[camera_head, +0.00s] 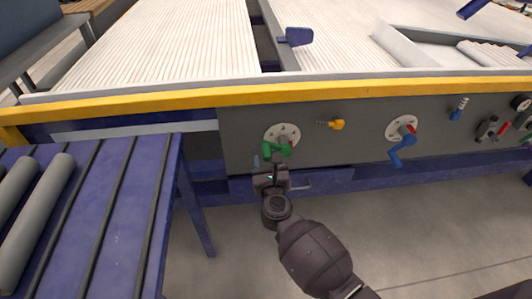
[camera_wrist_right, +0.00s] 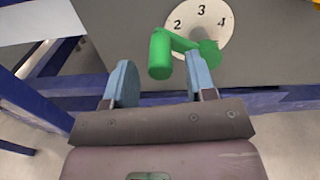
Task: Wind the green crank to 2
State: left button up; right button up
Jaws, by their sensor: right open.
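The green crank (camera_head: 276,149) sits on a round white dial (camera_head: 283,129) on the grey front panel. In the right wrist view the dial (camera_wrist_right: 206,18) shows the numbers 2, 3 and 4. There the crank's arm runs left from its hub, below the 2, and its thick green handle (camera_wrist_right: 160,56) sticks out toward me. My right gripper (camera_head: 270,168) is just below the crank. In the wrist view its two blue fingers (camera_wrist_right: 160,64) are open, with the handle between and just beyond their tips; I cannot tell whether they touch it. My left gripper is not in view.
A blue crank (camera_head: 403,148) on another dial is further right. A yellow knob (camera_head: 337,124) sits between the two dials. A yellow rail (camera_head: 200,100) runs above the panel. A blue rack (camera_head: 110,215) with grey pipes (camera_head: 38,220) stands at left. Floor below the panel is clear.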

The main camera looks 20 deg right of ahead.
jog(key=shift+x, duration=1.85)
grip_shut()
